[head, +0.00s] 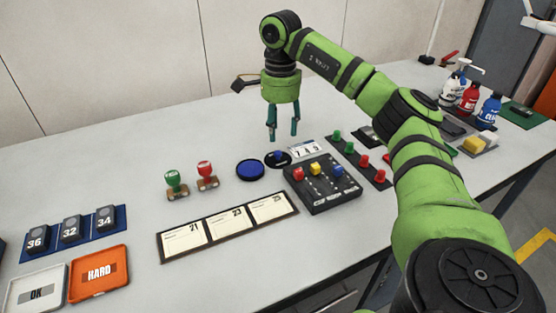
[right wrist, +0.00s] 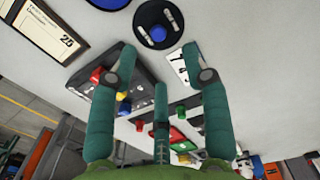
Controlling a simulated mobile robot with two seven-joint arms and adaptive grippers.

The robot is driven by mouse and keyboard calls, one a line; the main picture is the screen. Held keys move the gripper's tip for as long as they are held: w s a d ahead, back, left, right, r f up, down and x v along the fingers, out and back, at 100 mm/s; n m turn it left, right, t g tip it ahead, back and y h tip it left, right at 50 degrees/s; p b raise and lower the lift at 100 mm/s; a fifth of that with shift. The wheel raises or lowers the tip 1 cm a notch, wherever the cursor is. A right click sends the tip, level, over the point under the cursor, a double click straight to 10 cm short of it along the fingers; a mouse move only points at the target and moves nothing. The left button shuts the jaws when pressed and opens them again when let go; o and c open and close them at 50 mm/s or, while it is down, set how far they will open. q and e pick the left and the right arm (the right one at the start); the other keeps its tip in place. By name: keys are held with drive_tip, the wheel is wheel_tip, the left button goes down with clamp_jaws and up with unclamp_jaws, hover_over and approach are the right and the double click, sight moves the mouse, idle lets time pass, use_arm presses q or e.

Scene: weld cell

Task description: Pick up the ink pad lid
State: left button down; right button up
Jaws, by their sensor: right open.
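The ink pad lid looks to be the round black disc (head: 270,161) with a blue knob on top, flat on the table; it also shows at the top of the right wrist view (right wrist: 150,12). A round blue ink pad (head: 250,169) lies just left of it, apart from it, and is partly cut off in the right wrist view (right wrist: 109,3). My right gripper (head: 283,136) is open, empty and pointing down, above the table near the lid; its fingers also show in the right wrist view (right wrist: 160,62). My left gripper is out of view.
A black box with coloured knobs (head: 322,190) and a white number card (head: 305,148) sit close right of the lid. A green stamp (head: 176,183) and a red stamp (head: 207,175) stand left. A card strip (head: 228,228) lies in front.

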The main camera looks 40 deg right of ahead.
sight(278, 152)
drive_tip(key=f, duration=0.7)
drive_tip(key=shift+w+a+f+p, duration=0.1)
drive_tip(key=shift+a+p, duration=0.15)
drive_tip(key=shift+p, duration=0.1)
clamp_jaws()
